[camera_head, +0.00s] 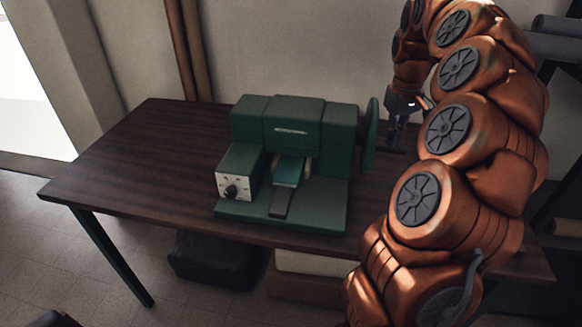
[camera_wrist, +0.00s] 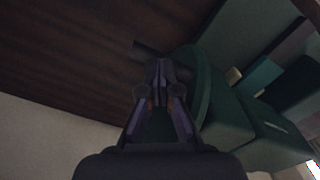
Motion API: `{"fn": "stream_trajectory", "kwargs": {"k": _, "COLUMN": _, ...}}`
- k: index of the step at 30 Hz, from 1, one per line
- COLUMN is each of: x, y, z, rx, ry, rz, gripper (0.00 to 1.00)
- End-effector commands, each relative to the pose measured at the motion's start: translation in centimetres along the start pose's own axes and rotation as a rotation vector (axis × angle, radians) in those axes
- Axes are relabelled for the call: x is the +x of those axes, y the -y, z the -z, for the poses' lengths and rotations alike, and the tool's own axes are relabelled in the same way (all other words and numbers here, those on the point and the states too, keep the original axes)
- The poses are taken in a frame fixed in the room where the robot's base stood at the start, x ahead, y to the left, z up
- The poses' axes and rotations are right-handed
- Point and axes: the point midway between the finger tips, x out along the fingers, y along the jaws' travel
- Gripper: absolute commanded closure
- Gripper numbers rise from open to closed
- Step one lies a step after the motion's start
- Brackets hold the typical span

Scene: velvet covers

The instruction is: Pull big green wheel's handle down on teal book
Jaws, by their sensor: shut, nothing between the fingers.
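The green machine (camera_head: 290,115) stands on the table with its big green wheel (camera_head: 371,138) upright on its right side. The wheel also shows in the wrist view (camera_wrist: 205,85). Its short dark handle (camera_head: 392,144) sticks out to the right; in the wrist view the handle (camera_wrist: 143,49) lies just beyond my fingertips. My gripper (camera_head: 399,128) is shut and empty, just above the handle and right of the wheel; whether it touches the handle I cannot tell. The teal book (camera_head: 288,171) lies in the machine's middle slot under the head; it also shows in the wrist view (camera_wrist: 262,76).
The dark wooden table (camera_head: 130,150) is bare to the left of the machine. A white dial panel (camera_head: 234,187) is on the machine's front left. A dark plate (camera_head: 281,205) sits before the book. A wall is behind; dark and pale boxes lie under the table.

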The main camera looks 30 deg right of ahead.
Motion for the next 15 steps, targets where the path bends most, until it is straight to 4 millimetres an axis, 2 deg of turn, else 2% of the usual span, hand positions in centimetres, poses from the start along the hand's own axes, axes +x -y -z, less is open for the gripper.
{"fn": "stream_trajectory", "kwargs": {"k": 8, "x": 0.02, "y": -0.01, "z": -0.01, "rx": 0.001, "ry": 0.000, "rz": 0.000, "gripper": 1.00}}
{"fn": "stream_trajectory", "kwargs": {"k": 15, "x": 0.99, "y": 0.05, "z": -0.17, "rx": 0.000, "ry": 0.000, "rz": 0.000, "gripper": 1.00}}
